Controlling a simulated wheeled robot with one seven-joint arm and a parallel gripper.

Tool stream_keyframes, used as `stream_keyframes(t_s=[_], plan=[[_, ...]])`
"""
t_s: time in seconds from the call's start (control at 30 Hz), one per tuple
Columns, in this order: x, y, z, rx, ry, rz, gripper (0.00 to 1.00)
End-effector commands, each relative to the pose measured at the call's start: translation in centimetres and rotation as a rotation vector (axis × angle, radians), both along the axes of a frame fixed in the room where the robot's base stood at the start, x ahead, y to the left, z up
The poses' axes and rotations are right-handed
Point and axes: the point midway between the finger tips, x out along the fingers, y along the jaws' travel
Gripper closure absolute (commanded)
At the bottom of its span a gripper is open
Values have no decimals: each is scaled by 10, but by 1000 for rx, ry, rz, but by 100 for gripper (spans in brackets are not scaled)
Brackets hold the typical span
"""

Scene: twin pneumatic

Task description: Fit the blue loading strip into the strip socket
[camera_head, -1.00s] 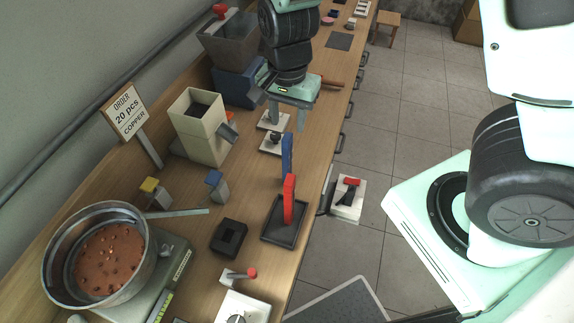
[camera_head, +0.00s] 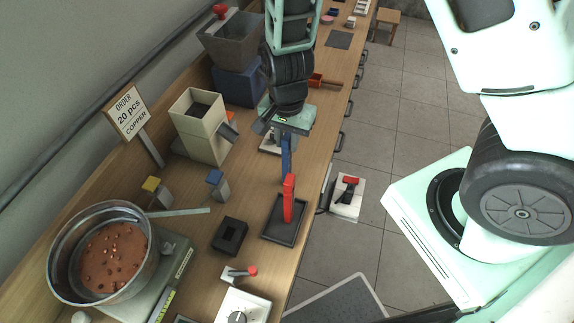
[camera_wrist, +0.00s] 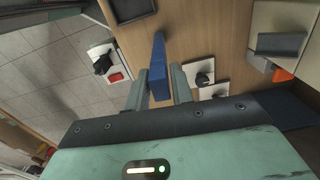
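The blue loading strip (camera_head: 286,160) stands upright behind a similar red strip (camera_head: 289,198) at a dark tray (camera_head: 279,232) on the bench. My gripper (camera_head: 282,143) is over the blue strip's upper end, pointing down. In the wrist view, the blue strip (camera_wrist: 159,66) lies between the two fingers of my gripper (camera_wrist: 159,85), which stand on either side of it and look slightly apart from its faces. A black block with a square opening (camera_head: 230,237) sits left of the tray; I cannot tell whether it is the strip socket.
A cream hopper box (camera_head: 200,125) and blocks with yellow (camera_head: 150,184) and blue (camera_head: 215,178) tops stand to the left. A pan of copper pieces (camera_head: 113,255) is at the front left. A red-knobbed lever (camera_head: 240,273) is near the front. The bench's right edge is close to the tray.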

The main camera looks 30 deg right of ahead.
Motion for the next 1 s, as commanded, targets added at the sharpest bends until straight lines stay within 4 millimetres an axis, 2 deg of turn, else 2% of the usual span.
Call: stream_keyframes(t_s=[0.03, 0.07, 0.4, 0.57, 0.67, 1.0], plan=[[0, 0, 0, 0, 0, 0, 92], [0, 0, 0, 0, 0, 0, 100], [0, 0, 1, 0, -1, 1, 100], [1, 1, 9, 1, -2, 3, 100], [1, 1, 20, 1, -4, 4, 100], [1, 1, 76, 3, -4, 3, 100]])
